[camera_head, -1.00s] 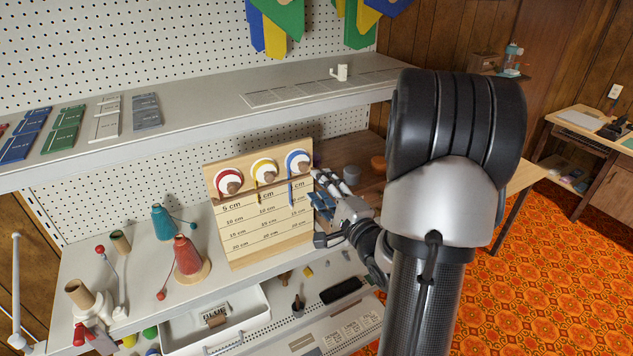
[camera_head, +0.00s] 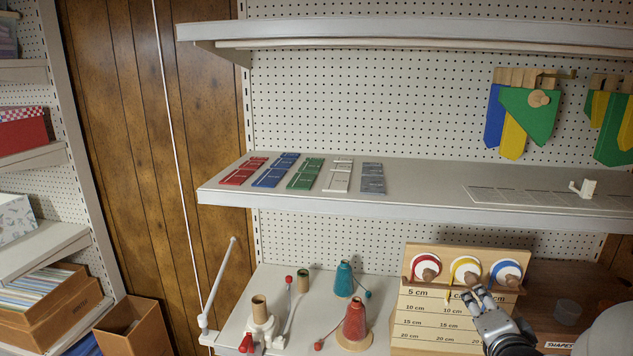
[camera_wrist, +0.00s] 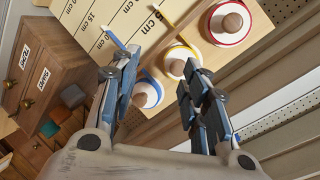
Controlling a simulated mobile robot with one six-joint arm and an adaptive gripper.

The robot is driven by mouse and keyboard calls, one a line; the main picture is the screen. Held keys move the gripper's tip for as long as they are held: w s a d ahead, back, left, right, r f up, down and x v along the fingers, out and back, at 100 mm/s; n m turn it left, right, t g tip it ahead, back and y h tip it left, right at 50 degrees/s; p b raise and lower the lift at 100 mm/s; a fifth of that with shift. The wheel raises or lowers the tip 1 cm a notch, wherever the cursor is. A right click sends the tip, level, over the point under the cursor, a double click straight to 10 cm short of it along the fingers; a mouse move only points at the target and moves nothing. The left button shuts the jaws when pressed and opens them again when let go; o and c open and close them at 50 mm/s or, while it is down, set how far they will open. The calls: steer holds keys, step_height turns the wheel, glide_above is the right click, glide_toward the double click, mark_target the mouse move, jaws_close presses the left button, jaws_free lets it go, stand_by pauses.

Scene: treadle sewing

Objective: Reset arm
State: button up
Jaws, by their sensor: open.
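My gripper (camera_head: 474,300) is in front of the wooden measuring board (camera_head: 406,318), near its yellow and blue spools. In the wrist view my gripper (camera_wrist: 160,85) is open, its two blue-padded fingers spread apart with nothing between the pads. Past the fingertips are the blue-ringed spool (camera_wrist: 147,92), the yellow-ringed spool (camera_wrist: 177,66) and the red-ringed spool (camera_wrist: 230,22) on the board. A blue strip (camera_wrist: 117,42) hangs from the blue spool. I cannot tell whether a finger touches the board.
Teal (camera_head: 344,280) and red (camera_head: 355,320) thread cones stand left of the board. The upper shelf (camera_head: 420,185) holds coloured cards (camera_head: 305,173) and a small white cup (camera_head: 584,187). Small drawers (camera_wrist: 40,75) are beside the board in the wrist view.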

steer(key=s+a+f+n+g+y+b, duration=0.1)
steer(key=s+a+n+g+y+b, duration=0.1)
steer(key=s+a+n+g, duration=0.2)
steer(key=s+a+f+n+g+y+b, duration=0.1)
steer(key=s+a+n+g, duration=0.3)
steer(key=s+a+n, duration=0.7)
steer(key=s+a+f+y, duration=0.1)
steer(key=s+a, duration=0.5)
steer(key=s, duration=0.2)
steer(key=shift+g+y+b, duration=0.3)
steer(key=shift+g+b, duration=0.1)
